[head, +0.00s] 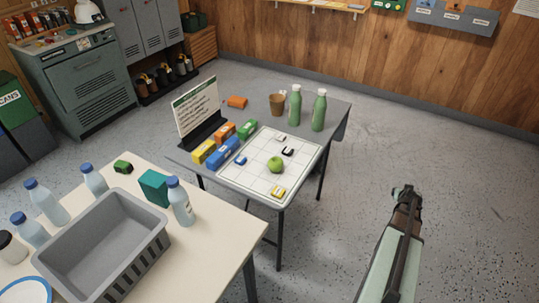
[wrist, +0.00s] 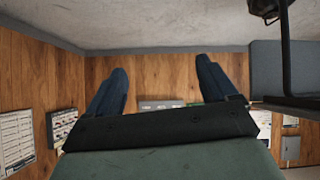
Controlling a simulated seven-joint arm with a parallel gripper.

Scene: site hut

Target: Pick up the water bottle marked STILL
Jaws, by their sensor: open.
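Several clear bottles with blue caps stand upright on the near cream table. One bottle (head: 181,203) is right of the grey crate and has a pale label. Other bottles stand behind and left of the crate: one at its back (head: 95,181), one further left (head: 47,203) and one nearer me (head: 30,231). I cannot read any label, so I cannot tell which is marked STILL. My gripper (head: 406,193) is over the floor at the right, well away from the bottles. In the wrist view its two fingers (wrist: 161,68) are apart, with nothing between them.
The grey crate (head: 65,255) fills the near table's middle, with a teal box (head: 153,188) beside the right bottle. The far table holds green bottles (head: 319,112), a sign (head: 196,108), boxes and a gridded board (head: 250,174). Floor at right is clear.

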